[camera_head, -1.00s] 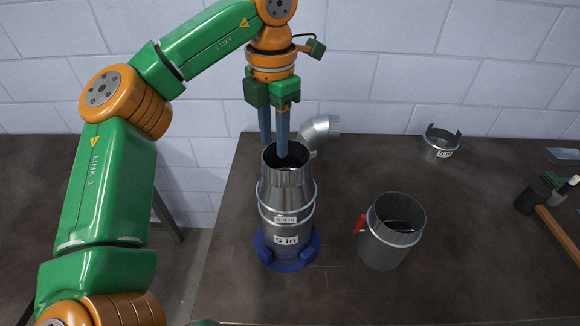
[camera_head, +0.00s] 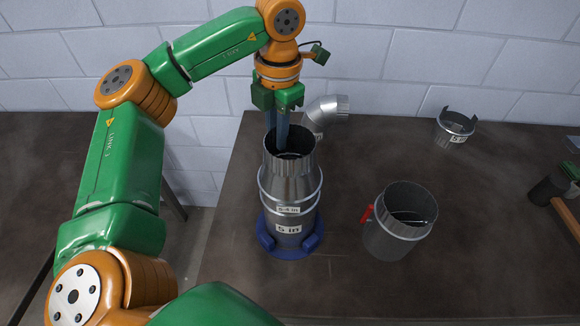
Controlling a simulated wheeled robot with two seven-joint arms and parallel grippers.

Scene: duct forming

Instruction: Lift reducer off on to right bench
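The reducer (camera_head: 290,182) is a shiny tapered metal piece with a "5-4 in" label. It stands upright on a duct labelled "5 in" (camera_head: 289,241), which sits in a blue base ring (camera_head: 290,250). My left gripper (camera_head: 278,135) points down at the reducer's open top from above. Its two blue fingers are close together at the rim, one reaching inside the opening and the other by the far left edge. They look shut on the rim wall; the fingertips are partly hidden by the reducer. My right gripper is not in view.
On the dark bench (camera_head: 480,260), an open metal duct with a red tab (camera_head: 398,225) stands to the right. A metal elbow (camera_head: 325,112) lies behind the reducer. A notched collar (camera_head: 455,128) is at the back right, and a hammer (camera_head: 552,188) at the right edge.

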